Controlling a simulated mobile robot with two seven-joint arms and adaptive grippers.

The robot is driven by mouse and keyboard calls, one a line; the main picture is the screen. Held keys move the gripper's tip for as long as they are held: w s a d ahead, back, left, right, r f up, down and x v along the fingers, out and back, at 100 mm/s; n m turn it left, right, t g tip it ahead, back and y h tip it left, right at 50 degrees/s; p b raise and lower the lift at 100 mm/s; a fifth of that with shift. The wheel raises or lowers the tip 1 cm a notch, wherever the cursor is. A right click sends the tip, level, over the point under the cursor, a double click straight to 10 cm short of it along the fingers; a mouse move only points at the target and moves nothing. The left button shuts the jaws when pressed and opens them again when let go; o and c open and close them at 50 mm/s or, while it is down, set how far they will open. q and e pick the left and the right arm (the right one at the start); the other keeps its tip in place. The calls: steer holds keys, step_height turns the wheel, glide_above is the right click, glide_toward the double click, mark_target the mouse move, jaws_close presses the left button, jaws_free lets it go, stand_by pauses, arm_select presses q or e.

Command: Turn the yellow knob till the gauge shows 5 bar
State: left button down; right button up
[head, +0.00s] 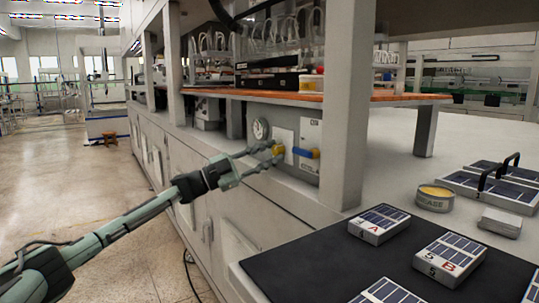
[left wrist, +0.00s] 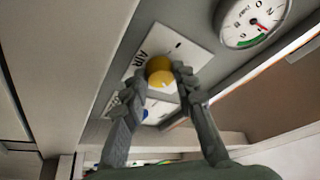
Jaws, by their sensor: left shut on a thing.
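In the left wrist view the knob (left wrist: 159,72) is in front of a plate marked AIR (left wrist: 181,44). My left gripper (left wrist: 161,81) has one finger on each side of the knob and is shut on it. In the head view the left gripper (head: 272,154) reaches it from the left. The round gauge (head: 261,129) is beside the knob. In the left wrist view the gauge (left wrist: 252,20) shows a red needle and a green band; its reading is too small to tell.
A blue handle (head: 306,153) is just right of the knob. A white post (head: 345,100) stands to its right.

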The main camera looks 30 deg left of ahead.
arm_select(q)
steer(key=m+g, duration=0.1)
steer(key=m, duration=0.1)
steer(key=m+g, duration=0.1)
steer(key=m, duration=0.1)
steer(key=shift+a+r+m+h, duration=0.2)
steer(key=shift+m+h, duration=0.1)
steer(key=shift+h, duration=0.1)
steer(key=m+g+p, duration=0.1)
steer(key=m, duration=0.2)
steer(key=shift+r, duration=0.15)
steer(key=shift+m+g+y, duration=0.3)
steer(key=shift+m+g, duration=0.2)
steer(key=shift+m, duration=0.5)
steer(key=shift+m+p, duration=0.3)
steer(key=shift+m, duration=0.1)
arm_select(e)
steer(key=shift+a+f, duration=0.15)
steer(key=shift+f, duration=1.9)
arm_select(q)
steer(key=c, duration=1.2)
jaws_free()
arm_select(e)
steer(key=shift+r, duration=0.1)
steer(key=shift+d, duration=0.2)
